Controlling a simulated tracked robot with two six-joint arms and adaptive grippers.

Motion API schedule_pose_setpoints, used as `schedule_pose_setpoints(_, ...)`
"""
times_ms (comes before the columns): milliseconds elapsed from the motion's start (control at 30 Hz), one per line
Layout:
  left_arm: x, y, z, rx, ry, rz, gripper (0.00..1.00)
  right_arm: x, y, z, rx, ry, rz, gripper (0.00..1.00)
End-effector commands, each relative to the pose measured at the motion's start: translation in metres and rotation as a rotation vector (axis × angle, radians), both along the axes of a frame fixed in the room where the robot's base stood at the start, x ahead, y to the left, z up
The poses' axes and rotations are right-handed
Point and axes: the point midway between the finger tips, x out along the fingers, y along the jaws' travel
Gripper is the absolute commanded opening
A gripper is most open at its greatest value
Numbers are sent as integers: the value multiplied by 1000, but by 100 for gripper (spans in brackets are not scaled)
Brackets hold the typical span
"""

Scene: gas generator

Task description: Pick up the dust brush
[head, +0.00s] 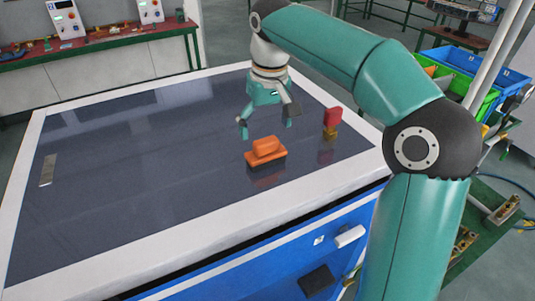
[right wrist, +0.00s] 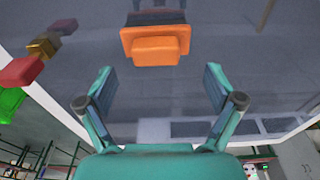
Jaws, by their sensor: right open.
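The dust brush (head: 265,149) has an orange top with a raised orange handle block and a dark underside. It rests on the dark, glossy table top (head: 140,150), towards the front right. In the right wrist view the brush (right wrist: 155,46) lies beyond the fingertips, roughly centred between them. My right gripper (head: 265,123) is open and empty, pointing down just behind the brush and apart from it. Its two spread fingers also show in the right wrist view (right wrist: 160,80). My left gripper is in neither view.
A red block on a brass-coloured piece (head: 332,118) stands right of the brush. A flat metal strip (head: 48,170) lies at the far left. The table's middle and left are mostly clear. Blue and green bins (head: 465,75) stand beyond its right side.

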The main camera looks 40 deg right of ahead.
Motion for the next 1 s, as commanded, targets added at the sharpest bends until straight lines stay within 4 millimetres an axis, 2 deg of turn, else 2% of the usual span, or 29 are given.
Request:
schedule_pose_setpoints(100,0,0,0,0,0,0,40,3,0,-13,1,5,8,92)
schedule_pose_setpoints(300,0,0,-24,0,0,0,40,9,-1,-44,1,2,16,92)
schedule_pose_setpoints(433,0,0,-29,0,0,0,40,9,-1,-49,0,1,17,92)
schedule_pose_setpoints(667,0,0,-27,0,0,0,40,9,-2,-47,1,2,16,92)
schedule_pose_setpoints(1000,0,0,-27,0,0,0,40,7,-4,-47,0,2,10,35)
